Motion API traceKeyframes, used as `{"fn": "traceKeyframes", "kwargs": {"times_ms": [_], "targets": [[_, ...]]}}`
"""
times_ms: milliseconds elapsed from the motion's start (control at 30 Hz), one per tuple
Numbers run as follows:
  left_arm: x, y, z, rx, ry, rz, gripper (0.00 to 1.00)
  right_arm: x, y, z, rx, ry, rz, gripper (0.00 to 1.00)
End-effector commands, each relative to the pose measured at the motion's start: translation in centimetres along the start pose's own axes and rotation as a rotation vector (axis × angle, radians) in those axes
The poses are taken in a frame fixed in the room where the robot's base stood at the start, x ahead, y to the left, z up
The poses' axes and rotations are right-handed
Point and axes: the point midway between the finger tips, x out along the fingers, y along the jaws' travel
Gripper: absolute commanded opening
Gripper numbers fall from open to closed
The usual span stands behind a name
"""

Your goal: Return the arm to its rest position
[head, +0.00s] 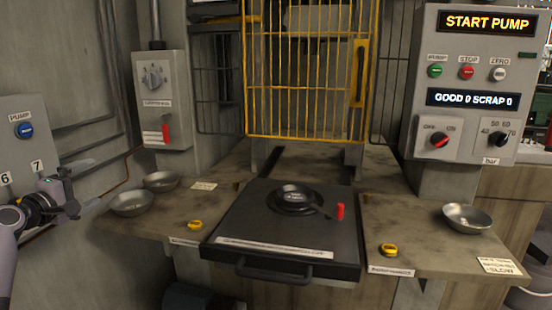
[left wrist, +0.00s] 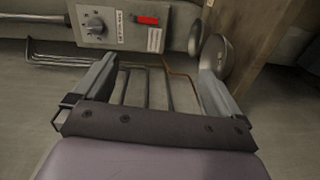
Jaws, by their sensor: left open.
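My left gripper (head: 70,193) is at the far left of the head view, in front of the grey wall and left of the bench. In the left wrist view my left gripper (left wrist: 158,85) has its two fingers wide apart with nothing between them. Two metal bowls, a nearer one (head: 132,203) and a farther one (head: 161,181), sit on the bench's left side, to the right of my gripper and apart from it. A third metal bowl (head: 467,218) sits on the bench's right side. My right gripper is not in view.
A black sliding tray (head: 225,228) with a round chuck (head: 295,198) is at the bench's middle, before a yellow cage gate (head: 310,110). A grey switch box (head: 162,100) and a blue-button pump box (head: 25,131) stand near the left arm. The control panel (head: 472,150) reads "START PUMP".

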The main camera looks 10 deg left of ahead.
Motion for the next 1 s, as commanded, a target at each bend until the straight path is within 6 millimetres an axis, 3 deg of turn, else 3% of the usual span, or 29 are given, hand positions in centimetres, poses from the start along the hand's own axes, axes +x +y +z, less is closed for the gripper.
{"fn": "traceKeyframes", "kwargs": {"times_ms": [33,267,400,600,800,1000], "targets": [[0.2,-3.4,1.6,0.059,-0.008,-0.060,0.99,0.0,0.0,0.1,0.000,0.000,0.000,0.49],[-1.4,-14.5,7.7,0.387,-0.044,-0.250,0.99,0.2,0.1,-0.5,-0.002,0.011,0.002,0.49],[-4.3,-21.6,12.6,0.622,-0.110,-0.349,0.99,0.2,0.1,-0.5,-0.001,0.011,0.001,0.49],[-10.5,-29.8,20.1,0.937,-0.245,-0.426,0.99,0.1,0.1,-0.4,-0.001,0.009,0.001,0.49],[-18.2,-34.9,27.8,1.209,-0.398,-0.428,0.99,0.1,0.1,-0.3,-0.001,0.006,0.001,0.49],[-25.1,-36.5,33.9,1.408,-0.517,-0.379,0.99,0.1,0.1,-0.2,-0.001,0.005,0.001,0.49]]}}
